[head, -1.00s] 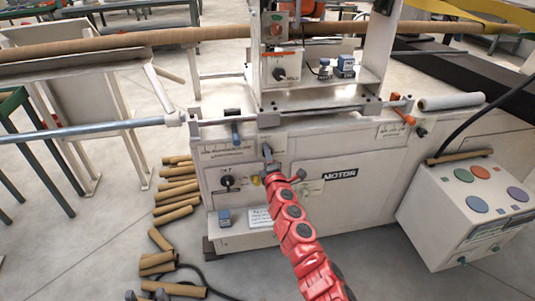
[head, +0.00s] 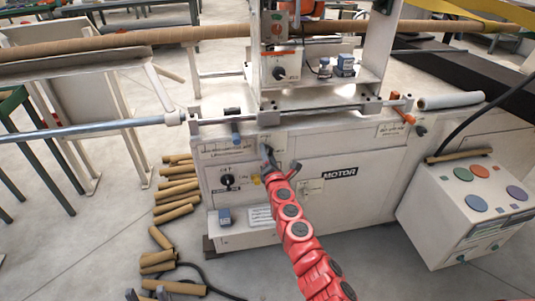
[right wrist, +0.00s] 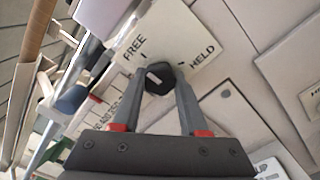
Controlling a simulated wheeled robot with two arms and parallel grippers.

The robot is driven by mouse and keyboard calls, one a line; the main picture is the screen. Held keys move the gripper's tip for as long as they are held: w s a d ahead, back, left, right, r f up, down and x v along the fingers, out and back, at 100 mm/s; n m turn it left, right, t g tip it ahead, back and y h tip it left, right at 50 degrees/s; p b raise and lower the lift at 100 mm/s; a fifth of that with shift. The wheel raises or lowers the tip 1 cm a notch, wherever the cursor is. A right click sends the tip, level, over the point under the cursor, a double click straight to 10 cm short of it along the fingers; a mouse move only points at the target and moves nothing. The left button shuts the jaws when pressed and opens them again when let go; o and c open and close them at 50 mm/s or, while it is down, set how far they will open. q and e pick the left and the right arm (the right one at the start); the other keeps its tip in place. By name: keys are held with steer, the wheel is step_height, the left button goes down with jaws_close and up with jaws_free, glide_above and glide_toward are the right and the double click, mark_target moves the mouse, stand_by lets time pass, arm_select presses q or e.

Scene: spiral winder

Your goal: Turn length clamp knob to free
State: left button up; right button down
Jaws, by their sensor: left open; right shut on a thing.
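The length clamp knob (right wrist: 158,78) is a small black knob with a white mark, on a cream plate (right wrist: 186,38) lettered FREE at upper left and HELD at right. In the right wrist view, the two grey fingers of my right gripper (right wrist: 160,84) are shut on the knob, one on each side. The white mark lies slanted; I cannot tell exactly which tick it meets. In the head view, my right gripper (head: 279,162) is at the machine's front face and hides the knob. My left gripper (head: 146,295) shows only grey fingertips at the bottom edge, apart and empty.
A steel rod (head: 90,128) runs left from the machine. Cardboard tubes (head: 175,196) lie on the floor. A control box (head: 470,205) stands at right.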

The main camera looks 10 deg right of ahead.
steer(key=shift+f, duration=0.1)
steer(key=shift+c, duration=2.2)
jaws_free()
steer(key=shift+s, duration=0.15)
steer(key=s+p, duration=0.3)
steer(key=s, duration=1.4)
